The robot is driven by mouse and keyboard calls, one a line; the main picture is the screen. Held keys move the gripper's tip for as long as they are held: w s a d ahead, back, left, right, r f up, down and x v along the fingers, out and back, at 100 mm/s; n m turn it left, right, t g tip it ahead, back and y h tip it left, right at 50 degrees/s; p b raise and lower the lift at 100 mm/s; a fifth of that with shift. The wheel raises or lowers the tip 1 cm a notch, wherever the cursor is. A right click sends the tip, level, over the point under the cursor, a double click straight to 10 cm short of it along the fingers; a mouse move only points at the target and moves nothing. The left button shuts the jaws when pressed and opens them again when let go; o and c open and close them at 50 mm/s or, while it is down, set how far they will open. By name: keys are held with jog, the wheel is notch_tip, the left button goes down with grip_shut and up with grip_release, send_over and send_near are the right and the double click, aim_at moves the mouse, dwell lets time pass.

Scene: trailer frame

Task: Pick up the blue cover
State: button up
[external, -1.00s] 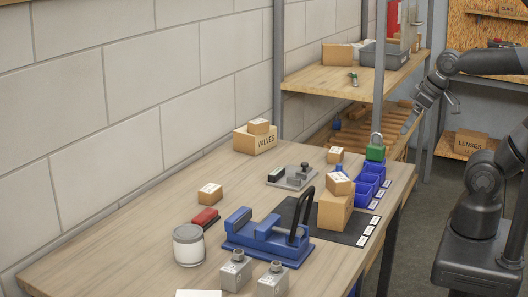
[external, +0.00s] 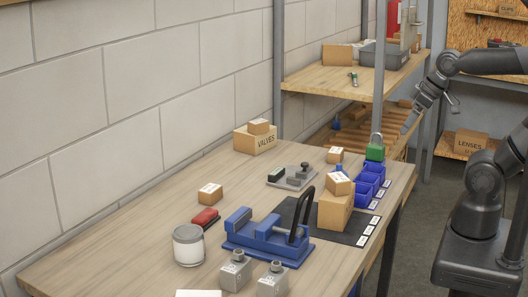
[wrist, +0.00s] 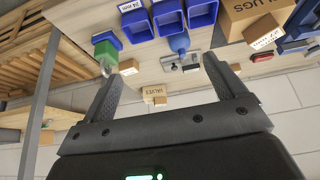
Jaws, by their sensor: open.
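I cannot tell for sure which thing is the blue cover. In the wrist view a small rounded blue piece (wrist: 179,42) shows just beyond my fingertips, near the blue bins. In the external view a small blue thing (external: 336,123) sits on the lower wooden shelf; I cannot tell whether they are the same. My gripper (external: 430,117) is at the right, off the table's far right end, pointing down and left. In the wrist view my gripper (wrist: 162,66) is open, with nothing between its fingers.
A green padlock (external: 375,152) stands by the blue bins (external: 367,185) at the table's right edge. A blue vise (external: 265,240), cardboard boxes (external: 333,209) and a white jar (external: 188,246) are on the table (external: 130,240). A shelf post (external: 380,70) rises beside my gripper.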

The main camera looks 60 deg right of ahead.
jog(key=shift+c, duration=0.4)
jog(key=g, duration=0.5)
send_near(339, 170)
jog(key=shift+w+d+f, duration=0.45)
jog(key=shift+d+f, duration=0.25)
jog(key=shift+w+a+f+g, duration=0.1)
jog(key=shift+w+f+g, duration=0.25)
jog(key=shift+f, duration=0.2)
notch_tip(339, 170, down, 5)
jog(key=shift+f, duration=0.15)
jog(key=shift+s+a+f, duration=0.1)
jog(key=shift+s+f, duration=0.1)
jog(key=shift+f, duration=1.1)
jog(key=shift+s+a+f, duration=0.1)
jog(key=shift+s+f, duration=0.1)
jog(key=shift+f, duration=1.15)
jog(key=shift+c, duration=0.6)
